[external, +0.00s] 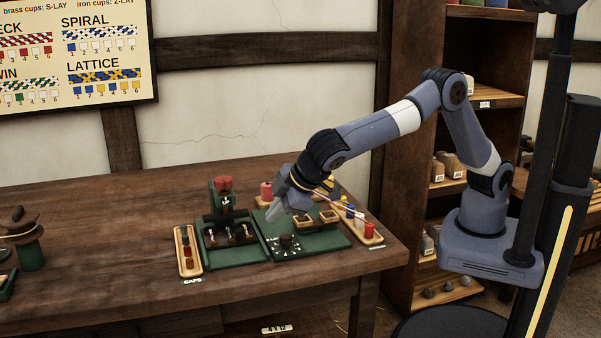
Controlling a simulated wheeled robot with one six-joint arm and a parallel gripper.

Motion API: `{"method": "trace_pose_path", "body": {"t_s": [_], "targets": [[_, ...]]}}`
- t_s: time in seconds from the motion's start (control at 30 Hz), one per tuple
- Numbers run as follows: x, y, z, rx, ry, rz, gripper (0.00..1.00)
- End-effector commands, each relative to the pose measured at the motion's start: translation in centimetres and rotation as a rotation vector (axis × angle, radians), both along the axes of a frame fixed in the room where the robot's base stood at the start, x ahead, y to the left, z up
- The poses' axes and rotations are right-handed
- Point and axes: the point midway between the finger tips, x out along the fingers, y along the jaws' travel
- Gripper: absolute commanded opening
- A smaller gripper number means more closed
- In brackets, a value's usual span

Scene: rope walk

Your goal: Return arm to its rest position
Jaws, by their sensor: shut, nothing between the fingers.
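My gripper (272,212) is at the end of my blue-grey arm, shut and empty. It hangs over the green station (330,240) on the wooden workbench (110,235). The arm reaches left from its base at the right and bends down at the wrist. The gripper appears in front of the station's back edge; whether it touches anything there cannot be told from this view.
A narrow tray of caps (185,232) stands left of the green machine (222,200). Coloured bobbins (355,215) stand at the right. A shelf unit (400,130) rises behind my arm. A pattern chart (75,50) hangs on the wall. The bench's left middle is clear.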

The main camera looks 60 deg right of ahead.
Motion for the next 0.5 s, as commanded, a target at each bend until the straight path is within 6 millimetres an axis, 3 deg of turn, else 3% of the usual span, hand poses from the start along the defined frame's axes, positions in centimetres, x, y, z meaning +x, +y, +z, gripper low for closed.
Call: {"method": "trace_pose_path", "body": {"t_s": [0.27,0.5], "targets": [[0.2,0.0,-0.4,-0.001,0.001,0.0,0.0],[2.3,0.0,-3.0,-0.002,0.001,-0.002,0.0]]}}
